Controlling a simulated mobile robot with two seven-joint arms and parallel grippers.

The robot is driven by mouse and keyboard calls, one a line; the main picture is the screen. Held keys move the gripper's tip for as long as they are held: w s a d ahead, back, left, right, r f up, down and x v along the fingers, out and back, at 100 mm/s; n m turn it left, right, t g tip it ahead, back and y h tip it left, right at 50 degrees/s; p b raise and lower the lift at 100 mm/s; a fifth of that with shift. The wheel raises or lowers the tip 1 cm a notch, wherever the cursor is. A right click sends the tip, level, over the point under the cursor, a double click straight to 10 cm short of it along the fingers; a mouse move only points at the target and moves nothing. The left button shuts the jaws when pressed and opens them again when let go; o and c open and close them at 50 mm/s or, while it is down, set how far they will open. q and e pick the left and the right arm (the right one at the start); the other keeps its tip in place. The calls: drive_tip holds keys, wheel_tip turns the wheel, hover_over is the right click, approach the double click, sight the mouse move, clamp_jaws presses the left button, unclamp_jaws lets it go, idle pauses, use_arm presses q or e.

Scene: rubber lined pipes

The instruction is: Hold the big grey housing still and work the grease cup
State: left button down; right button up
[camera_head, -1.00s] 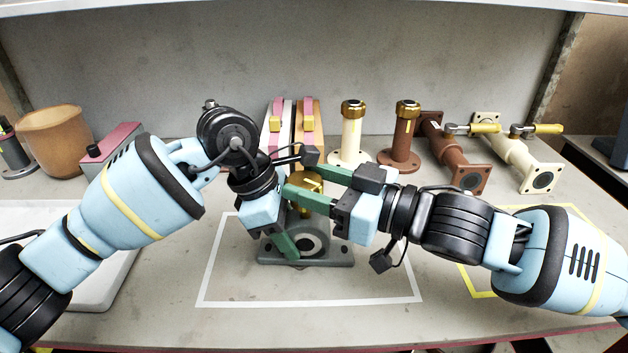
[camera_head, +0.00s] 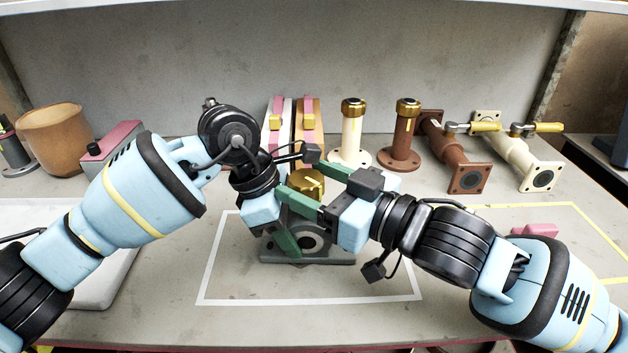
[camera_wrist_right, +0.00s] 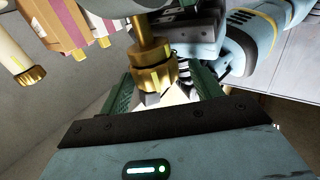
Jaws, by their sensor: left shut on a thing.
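The big grey housing (camera_head: 335,256) stands on the bench inside a white outline, with a dark round bore in its front. The brass grease cup (camera_head: 306,180) is on top of it, and it also shows in the right wrist view (camera_wrist_right: 153,75). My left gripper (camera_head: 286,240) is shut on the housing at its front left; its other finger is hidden. My right gripper (camera_head: 318,188) has its green fingers on either side of the cup. In the right wrist view, its fingers (camera_wrist_right: 160,95) stand apart with gaps beside the brass. My arms cover part of the housing.
Behind stand a cream pipe (camera_head: 352,135) and a brown pipe (camera_head: 402,138) with brass tops. Flanged pipes with yellow-handled valves (camera_head: 520,155) lie at the back right. A tan pot (camera_head: 52,140) is at the back left. A pink block (camera_head: 535,230) lies at the right.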

drive_tip(key=shift+o, duration=0.2)
drive_tip(key=shift+d, duration=0.2)
drive_tip(key=shift+s+d+f, duration=0.1)
drive_tip(key=shift+s+d, duration=0.05)
drive_tip(key=shift+d, duration=0.1)
drive_tip(key=v, duration=1.1)
drive_tip(key=w+d+f+g+h, duration=0.1)
drive_tip(key=w+d+g+h, duration=0.2)
drive_tip(key=w, duration=0.8)
wheel_tip(320, 180, up, 6)
drive_tip(key=s+a+n+g+y, duration=0.1)
drive_tip(key=s+n+g+y, duration=0.1)
drive_tip(key=n+g, duration=0.5)
drive_tip(key=shift+s+n+g, duration=0.3)
drive_tip(key=shift+n+g, duration=0.1)
drive_tip(key=shift+g, duration=0.2)
drive_tip(key=shift+a+f, duration=0.1)
drive_tip(key=shift+a, duration=0.05)
drive_tip(key=x, duration=1.1)
drive_tip(key=shift+a, duration=0.4)
